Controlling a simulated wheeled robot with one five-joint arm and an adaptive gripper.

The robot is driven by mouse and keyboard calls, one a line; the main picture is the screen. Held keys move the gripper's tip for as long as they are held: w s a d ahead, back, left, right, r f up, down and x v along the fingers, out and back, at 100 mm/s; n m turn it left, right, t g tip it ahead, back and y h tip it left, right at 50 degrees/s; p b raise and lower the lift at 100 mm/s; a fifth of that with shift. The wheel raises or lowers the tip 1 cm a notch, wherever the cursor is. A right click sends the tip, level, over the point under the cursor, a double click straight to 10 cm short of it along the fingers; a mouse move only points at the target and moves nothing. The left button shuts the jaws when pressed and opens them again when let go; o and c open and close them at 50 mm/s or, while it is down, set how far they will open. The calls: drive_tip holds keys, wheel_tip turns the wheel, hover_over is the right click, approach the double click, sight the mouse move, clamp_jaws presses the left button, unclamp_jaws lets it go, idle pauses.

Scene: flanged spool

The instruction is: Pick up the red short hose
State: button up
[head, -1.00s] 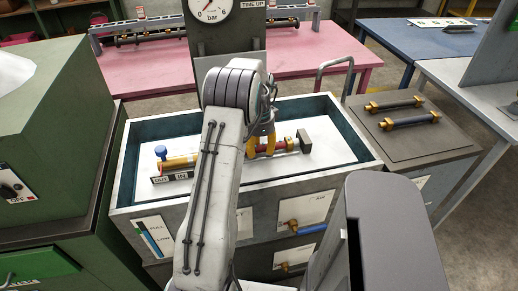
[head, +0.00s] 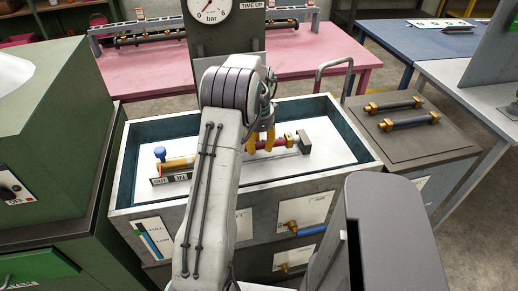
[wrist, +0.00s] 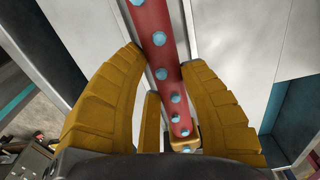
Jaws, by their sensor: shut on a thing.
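The red short hose (head: 283,142) lies in the walled tray, in line with brass-coloured fittings; part of it is hidden behind my arm and fingers. In the wrist view the hose (wrist: 160,45) is a red tube with light blue dots, running between my yellow fingers. My gripper (wrist: 163,62) is shut on the hose, with one finger on each side. In the head view my gripper (head: 260,143) is down at the hose inside the tray. A brass fitting shows at the hose's near end in the wrist view (wrist: 184,138).
The tray (head: 140,205) has raised walls around a white floor. A blue knob (head: 160,153) stands at the left of the assembly, and a dark grey block (head: 304,142) at its right. Two more hoses with brass ends (head: 409,119) lie on the right cabinet.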

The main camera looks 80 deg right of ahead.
wheel_tip(320, 180, up, 2)
drive_tip(key=shift+s+a+r, duration=0.1)
drive_tip(key=shift+s+r, duration=0.05)
drive_tip(key=shift+r, duration=0.05)
drive_tip(key=s+a+r+b, duration=0.2)
drive_tip(key=s+a+r, duration=0.4)
drive_tip(key=s+a, duration=0.1)
drive_tip(key=shift+s+r, duration=0.15)
drive_tip(key=shift+s, duration=0.65)
drive_tip(key=shift+a, duration=0.1)
